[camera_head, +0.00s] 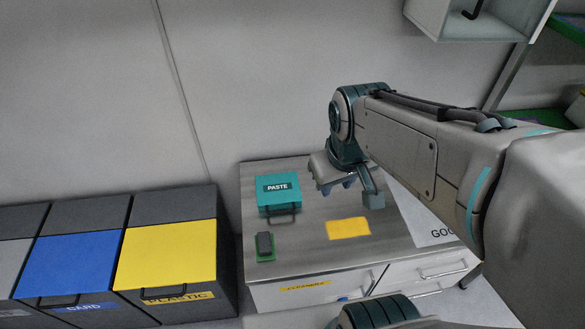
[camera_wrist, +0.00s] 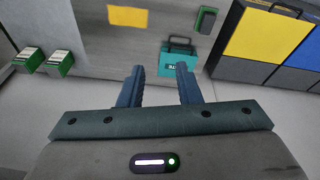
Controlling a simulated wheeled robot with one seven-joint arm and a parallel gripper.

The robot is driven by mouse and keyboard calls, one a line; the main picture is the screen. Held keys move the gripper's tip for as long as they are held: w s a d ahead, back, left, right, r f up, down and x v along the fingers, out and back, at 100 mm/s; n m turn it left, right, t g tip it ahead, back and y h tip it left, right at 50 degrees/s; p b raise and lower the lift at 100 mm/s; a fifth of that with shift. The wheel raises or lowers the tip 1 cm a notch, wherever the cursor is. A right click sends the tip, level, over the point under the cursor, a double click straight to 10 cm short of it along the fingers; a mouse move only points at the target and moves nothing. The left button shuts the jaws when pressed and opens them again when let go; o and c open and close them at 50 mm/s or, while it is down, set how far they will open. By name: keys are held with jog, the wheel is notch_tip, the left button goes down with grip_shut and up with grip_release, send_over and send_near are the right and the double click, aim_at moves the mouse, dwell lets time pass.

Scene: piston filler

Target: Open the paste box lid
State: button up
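The paste box (camera_head: 278,194) is a teal box with a dark "PASTE" label, standing on the back left of the grey counter (camera_head: 318,246). Its lid looks closed, and a dark handle (camera_head: 281,215) shows on its front side. In the wrist view the paste box (camera_wrist: 178,60) lies beyond the fingertips, a little right of centre, with its handle pointing up in the picture. My gripper (camera_wrist: 160,70) is open and empty, its two blue fingers apart. In the head view my gripper (camera_head: 341,185) hangs above the counter, to the right of the box and apart from it.
A yellow patch (camera_head: 348,228) and a small green-and-black item (camera_head: 265,246) lie on the counter. Blue (camera_head: 70,262) and yellow (camera_head: 168,254) lidded bins stand left of it. A wall cabinet (camera_head: 478,18) hangs at the upper right. Counter space between box and yellow patch is clear.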

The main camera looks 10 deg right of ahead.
jog(key=w+a+f+n+b, duration=0.3)
jog(key=w+f+n+b, duration=0.4)
jog(key=w+f, duration=0.3)
jog(key=n+b, duration=0.6)
jog(key=n, duration=0.2)
send_near(288, 211)
jog(key=shift+g, duration=0.4)
jog(key=f+b, duration=0.1)
jog(key=f, duration=0.1)
jog(key=w+f, duration=0.1)
jog(key=f, duration=0.2)
jog(key=w+f+b, duration=0.1)
jog(key=f, duration=0.1)
jog(key=shift+f+b, duration=0.15)
jog(key=shift+b, duration=0.2)
grip_shut()
